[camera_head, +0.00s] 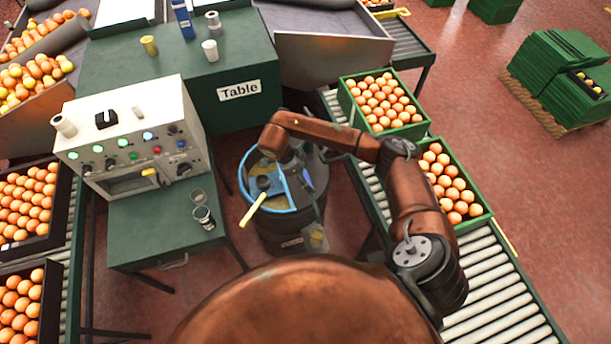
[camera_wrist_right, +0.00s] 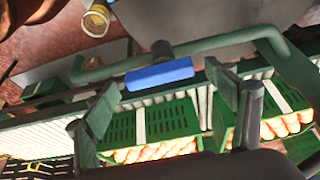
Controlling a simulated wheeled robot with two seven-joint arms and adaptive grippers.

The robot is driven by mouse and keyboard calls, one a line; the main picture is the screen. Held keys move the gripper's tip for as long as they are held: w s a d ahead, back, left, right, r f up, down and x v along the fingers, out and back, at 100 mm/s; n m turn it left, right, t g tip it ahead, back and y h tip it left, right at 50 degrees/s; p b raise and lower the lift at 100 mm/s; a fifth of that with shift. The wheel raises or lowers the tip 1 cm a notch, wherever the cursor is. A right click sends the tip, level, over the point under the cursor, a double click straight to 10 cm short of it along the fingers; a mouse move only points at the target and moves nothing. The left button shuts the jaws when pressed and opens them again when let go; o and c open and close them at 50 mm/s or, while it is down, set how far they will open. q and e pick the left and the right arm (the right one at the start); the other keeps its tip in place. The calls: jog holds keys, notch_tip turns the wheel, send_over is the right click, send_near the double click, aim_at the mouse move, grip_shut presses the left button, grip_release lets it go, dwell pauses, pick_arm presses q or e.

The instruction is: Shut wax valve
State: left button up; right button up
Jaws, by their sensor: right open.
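A dark wax drum (camera_head: 287,232) with a blue rim stands between the table and the roller conveyor. A yellow lever (camera_head: 252,209) sticks out from its top toward the front. A blue valve handle (camera_wrist_right: 160,74) on a short dark stem shows in the right wrist view, beside a green pipe (camera_wrist_right: 215,42). A small blue piece (camera_head: 307,179) shows by the drum in the head view. My right arm reaches over the drum, its gripper largely hidden there. In the wrist view my right gripper (camera_wrist_right: 163,88) is open, with the blue handle between its fingers; contact is unclear. My left gripper is not in view.
Green crates of oranges (camera_head: 417,132) stand on the roller conveyor (camera_head: 490,283) at right. A control box (camera_head: 130,118) sits on the green table at left, with a metal cup (camera_head: 204,217) near its front edge. Green crates are stacked on a pallet (camera_head: 557,122).

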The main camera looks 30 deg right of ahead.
jog(key=shift+c, duration=0.7)
jog(key=c, duration=1)
jog(key=shift+m, duration=0.5)
jog(key=m, duration=0.1)
jog(key=m+g+b, duration=0.1)
jog(key=shift+w+m, duration=0.2)
jog(key=shift+m, duration=0.2)
jog(key=m+g+y, duration=0.1)
jog(key=m, duration=0.1)
jog(key=m+b, duration=0.1)
jog(key=m, duration=0.1)
jog(key=shift+w+a+m+g+y, duration=0.1)
jog(key=shift+w+m+g+y, duration=0.05)
jog(key=shift+m+g+y, duration=0.2)
jog(key=m+y, duration=0.1)
jog(key=m, duration=0.3)
jog(key=shift+w+m+g+y, duration=0.2)
jog(key=shift+m+g+y, duration=0.05)
jog(key=shift+g+y, duration=0.1)
jog(key=m+y+p, duration=0.2)
jog(key=m, duration=0.2)
jog(key=shift+w+m, duration=0.15)
jog(key=shift+m, duration=0.55)
